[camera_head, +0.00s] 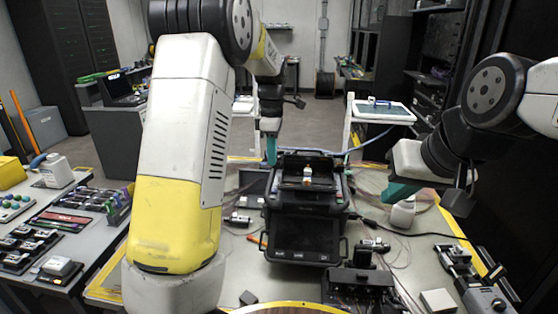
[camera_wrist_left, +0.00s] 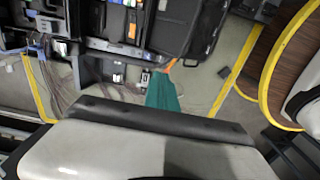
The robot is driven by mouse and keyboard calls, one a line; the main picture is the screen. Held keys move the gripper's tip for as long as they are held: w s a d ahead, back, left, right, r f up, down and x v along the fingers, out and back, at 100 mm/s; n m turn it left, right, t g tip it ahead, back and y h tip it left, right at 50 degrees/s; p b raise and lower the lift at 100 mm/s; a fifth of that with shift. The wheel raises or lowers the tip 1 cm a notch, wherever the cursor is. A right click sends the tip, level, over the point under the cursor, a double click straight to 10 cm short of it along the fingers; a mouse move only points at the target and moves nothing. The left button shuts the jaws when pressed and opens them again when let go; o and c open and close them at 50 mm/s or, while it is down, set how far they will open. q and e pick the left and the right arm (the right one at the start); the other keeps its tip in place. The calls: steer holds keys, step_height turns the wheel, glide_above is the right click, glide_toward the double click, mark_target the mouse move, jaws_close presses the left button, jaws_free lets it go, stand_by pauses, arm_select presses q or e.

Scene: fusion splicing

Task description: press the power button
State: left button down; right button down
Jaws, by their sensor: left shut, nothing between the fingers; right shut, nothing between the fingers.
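The black fusion splicer (camera_head: 303,228) stands upright on the table in the middle of the head view, its dark front panel facing me. Its dark body also shows at the top of the left wrist view (camera_wrist_left: 190,30). I cannot make out the power button. My left gripper (camera_head: 271,151) has teal fingers, shut and empty, pointing down at the splicer's far left corner. In the left wrist view the teal fingers (camera_wrist_left: 162,92) are together below the splicer's edge; I cannot tell whether they touch it. My right gripper (camera_head: 396,193) is shut and empty, to the right of the splicer.
A white bottle (camera_head: 403,213) stands below my right gripper. A black device (camera_head: 358,283) sits in front of the splicer. Small metal tools (camera_head: 455,259) lie at the right. Thin cables run across the table. A side table (camera_head: 90,232) at the left holds several parts.

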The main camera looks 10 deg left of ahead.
mark_target(273, 196)
arm_select(q)
step_height(273, 196, down, 12)
steer(key=shift+r, duration=0.15)
stand_by(0.4)
